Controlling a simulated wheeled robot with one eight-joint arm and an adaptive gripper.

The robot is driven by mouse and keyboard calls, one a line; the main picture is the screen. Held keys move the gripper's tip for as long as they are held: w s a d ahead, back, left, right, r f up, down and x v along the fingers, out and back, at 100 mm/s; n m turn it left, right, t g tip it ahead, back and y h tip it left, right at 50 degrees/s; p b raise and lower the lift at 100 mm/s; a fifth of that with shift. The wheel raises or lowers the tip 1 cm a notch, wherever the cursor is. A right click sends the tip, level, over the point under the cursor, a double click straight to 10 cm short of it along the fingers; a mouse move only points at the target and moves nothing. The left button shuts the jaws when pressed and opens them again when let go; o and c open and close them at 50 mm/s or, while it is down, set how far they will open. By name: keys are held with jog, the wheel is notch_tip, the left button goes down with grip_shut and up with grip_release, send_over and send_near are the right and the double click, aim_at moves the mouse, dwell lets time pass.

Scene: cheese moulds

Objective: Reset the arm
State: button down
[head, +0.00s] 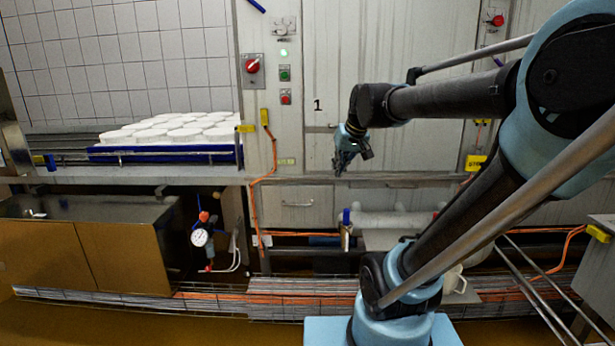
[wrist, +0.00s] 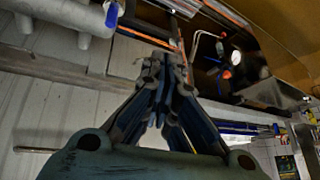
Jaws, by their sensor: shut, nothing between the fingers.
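My arm fills the right side of the head view, folded up from its light blue base and reaching left. My gripper (head: 350,163) hangs at its end, pointing down, in front of the pale panel wall. In the wrist view my gripper (wrist: 163,75) shows with its fingers together and nothing between them. It appears clear of every surface around it.
White round moulds (head: 180,130) stand on a blue tray (head: 110,153) at the left. A control panel with a red switch (head: 252,66) is left of my gripper. Below are a pressure gauge (head: 200,237), white pipes (head: 385,219) and an orange cable (head: 253,200).

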jog(key=s+d+f+m+g+h, duration=0.1)
jog(key=s+d+f, duration=0.3)
jog(key=s+f, duration=0.5)
jog(key=s+d+f+m+g+h, duration=0.1)
jog(key=s+d+f, duration=0.3)
jog(key=s+f, duration=0.5)
jog(key=shift+s+d+f+g+h, duration=0.25)
jog(key=shift+s+g+h, duration=0.2)
jog(key=shift+s, duration=0.25)
